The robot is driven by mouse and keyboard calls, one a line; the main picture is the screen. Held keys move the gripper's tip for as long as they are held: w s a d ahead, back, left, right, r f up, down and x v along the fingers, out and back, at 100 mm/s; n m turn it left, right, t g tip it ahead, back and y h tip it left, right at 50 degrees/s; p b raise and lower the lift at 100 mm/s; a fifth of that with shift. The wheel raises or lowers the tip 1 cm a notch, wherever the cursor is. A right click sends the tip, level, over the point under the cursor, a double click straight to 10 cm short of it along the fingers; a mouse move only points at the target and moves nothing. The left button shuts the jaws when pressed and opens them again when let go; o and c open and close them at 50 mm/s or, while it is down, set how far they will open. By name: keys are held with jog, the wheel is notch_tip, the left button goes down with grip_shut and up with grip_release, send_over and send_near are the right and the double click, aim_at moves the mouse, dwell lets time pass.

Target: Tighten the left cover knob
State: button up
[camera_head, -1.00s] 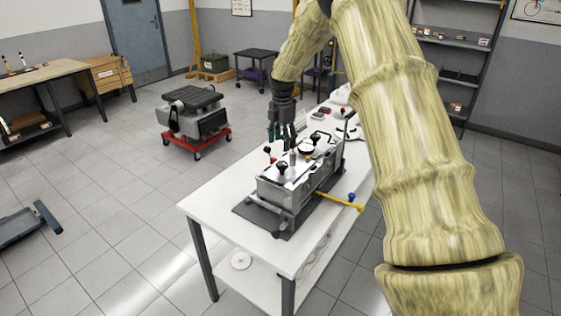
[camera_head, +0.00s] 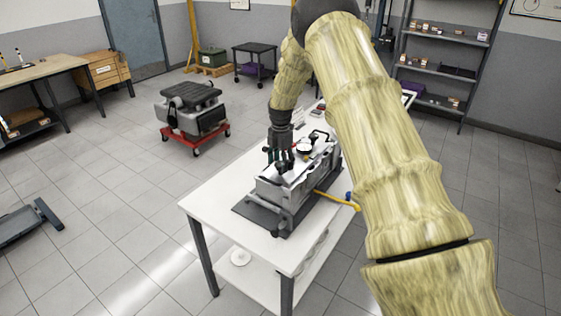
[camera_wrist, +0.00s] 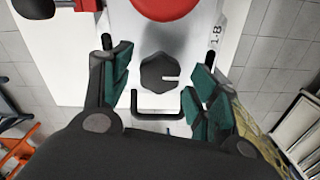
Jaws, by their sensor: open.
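A black faceted knob (camera_wrist: 158,72) with a white pointer line sits on the light cover plate (camera_wrist: 137,35) in the wrist view. My gripper (camera_wrist: 160,83) is open around it, with a teal-padded finger on each side and gaps between pads and knob. In the head view my gripper (camera_head: 281,158) is low over the front part of the engine block (camera_head: 285,190), pointing down, and largely hides the knob there. A black U-shaped handle (camera_wrist: 157,118) lies just below the knob in the wrist view.
A red round part (camera_wrist: 166,6) is just above the knob in the wrist view. The block stands on a dark mat (camera_head: 247,212) on a white table (camera_head: 208,195). A yellow-handled tool (camera_head: 337,200) sticks out to the right. The table's front left is clear.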

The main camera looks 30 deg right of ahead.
jog(key=c, duration=1)
